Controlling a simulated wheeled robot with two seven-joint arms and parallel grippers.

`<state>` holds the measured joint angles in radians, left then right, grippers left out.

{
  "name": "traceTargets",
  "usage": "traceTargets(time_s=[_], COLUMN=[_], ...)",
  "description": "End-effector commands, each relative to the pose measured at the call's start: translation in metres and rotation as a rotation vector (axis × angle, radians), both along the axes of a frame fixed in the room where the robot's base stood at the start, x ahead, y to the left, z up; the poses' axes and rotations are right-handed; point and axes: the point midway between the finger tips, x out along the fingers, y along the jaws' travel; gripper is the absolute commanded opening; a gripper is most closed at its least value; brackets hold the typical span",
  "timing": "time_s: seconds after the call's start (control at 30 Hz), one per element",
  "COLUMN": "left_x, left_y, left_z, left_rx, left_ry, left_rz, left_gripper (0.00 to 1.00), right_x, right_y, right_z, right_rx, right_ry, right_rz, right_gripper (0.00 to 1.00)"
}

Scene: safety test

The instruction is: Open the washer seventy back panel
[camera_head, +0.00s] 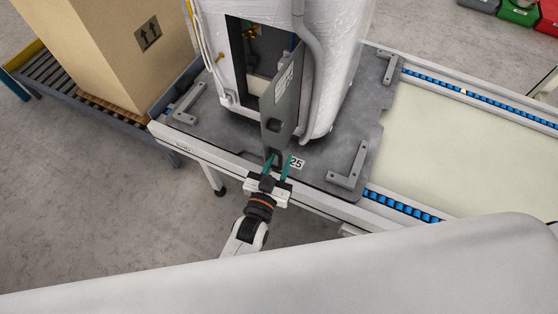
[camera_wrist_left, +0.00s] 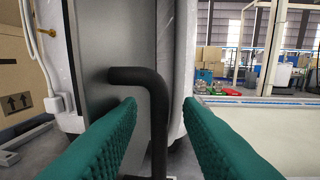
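The white washer (camera_head: 345,60) stands upright on a dark grey plate. Its grey back panel (camera_head: 284,95) is swung partly out, and the dark opening (camera_head: 250,50) shows pipes inside. My left gripper (camera_head: 279,164) is at the panel's lower outer end, with its teal fingers apart. In the left wrist view, the grey panel (camera_wrist_left: 105,45) fills the left middle, and a dark bent handle (camera_wrist_left: 157,110) stands between the open fingers, nearer the left one. Contact with the fingers cannot be told. My right gripper is not in view.
The grey plate (camera_head: 335,140) with corner brackets lies on a conveyor, beside a pale belt (camera_head: 470,150) with blue rollers. A cardboard box (camera_head: 120,50) stands on a roller conveyor at the left. A grey hose (camera_head: 316,70) runs down the washer beside the panel. Floor at the lower left is clear.

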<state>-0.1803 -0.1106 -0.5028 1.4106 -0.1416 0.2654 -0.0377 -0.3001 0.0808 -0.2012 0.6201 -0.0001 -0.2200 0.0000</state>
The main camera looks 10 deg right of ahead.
Motion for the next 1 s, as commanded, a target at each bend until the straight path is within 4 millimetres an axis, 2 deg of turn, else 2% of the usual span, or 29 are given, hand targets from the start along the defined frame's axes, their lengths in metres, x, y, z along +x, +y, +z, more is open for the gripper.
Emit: traceTargets(time_s=[0.13,0.27,0.5,0.7,0.83,1.0], left_x=[-0.003,-0.017,-0.062,-0.091,-0.101,-0.104], left_y=[0.002,0.01,0.035,0.052,0.058,0.06], left_z=[-0.002,-0.003,-0.003,-0.003,-0.002,0.0], left_rx=[0.001,0.002,0.002,0.001,0.001,0.0], left_ry=[0.003,0.004,0.005,0.003,0.002,0.0], left_rz=[0.0,0.0,-0.001,0.0,0.0,0.0], left_gripper=[0.32,0.32,0.32,0.32,0.32,0.32], right_x=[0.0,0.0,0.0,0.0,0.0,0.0], right_y=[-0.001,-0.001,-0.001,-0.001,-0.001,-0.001], right_z=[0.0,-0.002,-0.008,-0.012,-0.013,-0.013], right_rx=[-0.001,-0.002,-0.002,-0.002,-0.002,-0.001], right_ry=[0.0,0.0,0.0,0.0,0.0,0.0], right_rz=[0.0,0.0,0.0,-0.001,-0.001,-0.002], right_gripper=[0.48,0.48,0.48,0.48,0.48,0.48])
